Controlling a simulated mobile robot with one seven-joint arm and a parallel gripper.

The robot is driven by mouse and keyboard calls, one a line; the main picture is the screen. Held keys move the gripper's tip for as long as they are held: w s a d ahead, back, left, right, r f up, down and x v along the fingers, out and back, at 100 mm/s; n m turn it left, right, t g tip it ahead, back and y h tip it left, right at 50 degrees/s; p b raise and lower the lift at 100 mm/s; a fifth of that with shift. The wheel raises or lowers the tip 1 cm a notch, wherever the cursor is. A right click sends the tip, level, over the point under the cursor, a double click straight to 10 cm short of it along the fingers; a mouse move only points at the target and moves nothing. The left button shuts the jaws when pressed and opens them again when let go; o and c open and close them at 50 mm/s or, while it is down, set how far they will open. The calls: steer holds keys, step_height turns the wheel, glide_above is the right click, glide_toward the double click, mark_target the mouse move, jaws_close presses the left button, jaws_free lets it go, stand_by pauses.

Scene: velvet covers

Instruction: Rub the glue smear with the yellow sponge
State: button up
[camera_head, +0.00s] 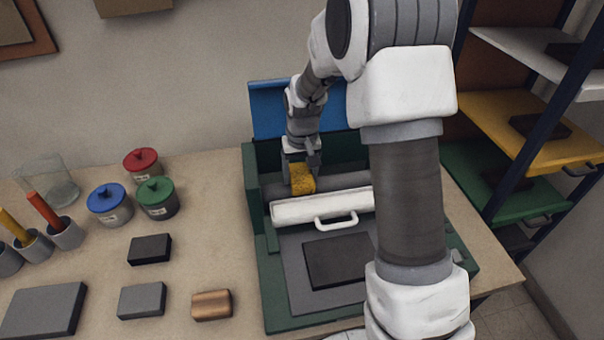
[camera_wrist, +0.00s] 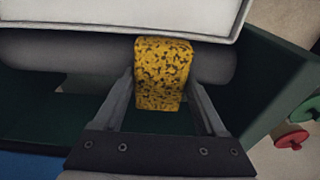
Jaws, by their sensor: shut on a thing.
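The yellow sponge (camera_head: 302,179), speckled with dark spots, is between the fingers of my gripper (camera_head: 301,168), which is shut on it. The sponge also shows in the wrist view (camera_wrist: 162,75), held between the fingertips of my gripper (camera_wrist: 163,92). It is over the back part of a green press-like box, at a dark grey roller (camera_wrist: 80,58) behind a white bar with a handle (camera_head: 320,207). Whether the sponge touches the roller I cannot tell. I cannot make out the glue smear in either view.
The green box (camera_head: 262,270) has a raised blue panel (camera_head: 268,108) behind and a dark block (camera_head: 338,260) in front. Lidded jars (camera_head: 157,197), blocks (camera_head: 142,300) and tool cups stand at the left. A shelf rack (camera_head: 520,125) is at the right. My arm hides the box's right part.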

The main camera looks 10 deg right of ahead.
steer(key=r, duration=0.2)
steer(key=r+p, duration=0.1)
steer(key=r, duration=0.1)
steer(key=shift+d, duration=0.2)
steer(key=shift+r+p, duration=1.65)
steer(key=shift+r, duration=0.5)
steer(key=shift+f, duration=0.1)
